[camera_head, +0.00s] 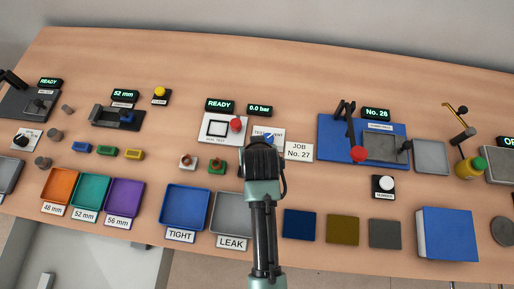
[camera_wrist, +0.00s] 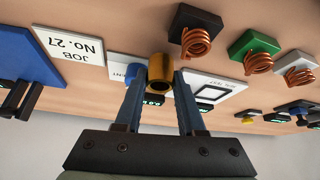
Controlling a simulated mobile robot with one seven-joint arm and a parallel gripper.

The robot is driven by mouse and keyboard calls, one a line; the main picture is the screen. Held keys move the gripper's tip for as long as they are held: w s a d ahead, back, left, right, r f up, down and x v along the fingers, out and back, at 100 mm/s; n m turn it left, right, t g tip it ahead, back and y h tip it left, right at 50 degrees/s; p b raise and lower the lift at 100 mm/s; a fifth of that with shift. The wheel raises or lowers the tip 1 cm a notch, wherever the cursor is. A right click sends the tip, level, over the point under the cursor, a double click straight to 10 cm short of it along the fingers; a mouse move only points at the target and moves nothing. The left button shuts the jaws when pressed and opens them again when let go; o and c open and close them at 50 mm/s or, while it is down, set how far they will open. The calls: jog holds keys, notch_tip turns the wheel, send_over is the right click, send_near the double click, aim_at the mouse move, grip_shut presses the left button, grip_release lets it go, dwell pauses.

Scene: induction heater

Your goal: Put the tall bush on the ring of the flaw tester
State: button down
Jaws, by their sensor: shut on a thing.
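My gripper (camera_head: 262,150) is over the middle of the bench in the head view, and its own body hides what it holds there. In the wrist view my gripper (camera_wrist: 160,85) is shut on a golden-brown hollow bush (camera_wrist: 159,68), with one blue finger on each side. The bush's open end faces the camera. It appears held above the bench, in front of a white plate with a black square outline (camera_wrist: 208,93). No part is clearly marked as the flaw tester or its ring, so I cannot tell which one it is.
Coils on a black block (camera_wrist: 195,30), a green block (camera_wrist: 255,50) and a white block (camera_wrist: 294,68) stand close by. A blue tray (camera_head: 186,186) and a grey LEAK tray (camera_head: 222,228) lie left of my arm. The bench's back strip is clear.

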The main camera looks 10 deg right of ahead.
jog(key=shift+f, duration=0.7)
jog(key=shift+f, duration=0.2)
jog(key=c, duration=0.8)
grip_release()
jog(key=shift+s+r, duration=0.1)
jog(key=shift+r, duration=0.35)
jog(key=p+v, duration=0.1)
jog(key=v, duration=1)
jog(key=shift+r, duration=0.25)
